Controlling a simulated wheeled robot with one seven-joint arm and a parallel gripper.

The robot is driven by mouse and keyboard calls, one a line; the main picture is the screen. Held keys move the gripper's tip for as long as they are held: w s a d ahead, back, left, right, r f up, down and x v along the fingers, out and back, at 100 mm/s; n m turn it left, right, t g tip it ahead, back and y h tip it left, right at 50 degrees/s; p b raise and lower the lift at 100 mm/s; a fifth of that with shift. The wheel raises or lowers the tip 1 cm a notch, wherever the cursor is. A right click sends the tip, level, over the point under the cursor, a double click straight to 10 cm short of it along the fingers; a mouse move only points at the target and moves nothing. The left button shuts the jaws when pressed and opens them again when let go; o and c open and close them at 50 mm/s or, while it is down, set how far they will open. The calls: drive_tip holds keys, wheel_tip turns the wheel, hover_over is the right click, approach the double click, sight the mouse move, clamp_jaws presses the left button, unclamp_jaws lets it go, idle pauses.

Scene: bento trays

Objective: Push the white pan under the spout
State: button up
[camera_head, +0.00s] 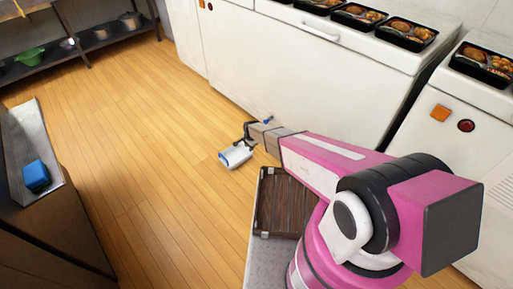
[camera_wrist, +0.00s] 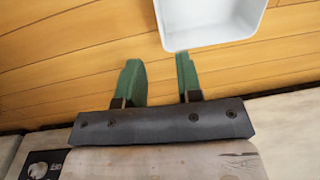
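The white pan (camera_wrist: 208,22) shows at the top of the wrist view, cut off by the frame edge. It looks like an open, light-coloured box. My gripper (camera_wrist: 157,62) has its two green fingers apart with only wood floor showing between them. The right fingertip is at the pan's near edge; I cannot tell if it touches. In the head view, my gripper (camera_head: 247,134) is low over the floor in front of the white cabinets. A small white item with blue ends (camera_head: 236,155), probably the pan, is just beside it. I cannot make out a spout.
White cabinets (camera_head: 290,62) line the back, with several filled bento trays (camera_head: 405,33) on top. A dark shelf (camera_head: 75,50) holds bowls and pots at the upper left. A counter with a blue block (camera_head: 36,176) stands at the left. The wooden floor (camera_head: 140,140) between is clear.

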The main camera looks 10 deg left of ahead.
sight(249, 158)
idle(0.3)
drive_tip(key=f, duration=1)
drive_tip(key=shift+w+a+f, duration=0.25)
drive_tip(key=shift+a+f, duration=0.05)
drive_tip(key=shift+f, duration=0.05)
clamp_jaws()
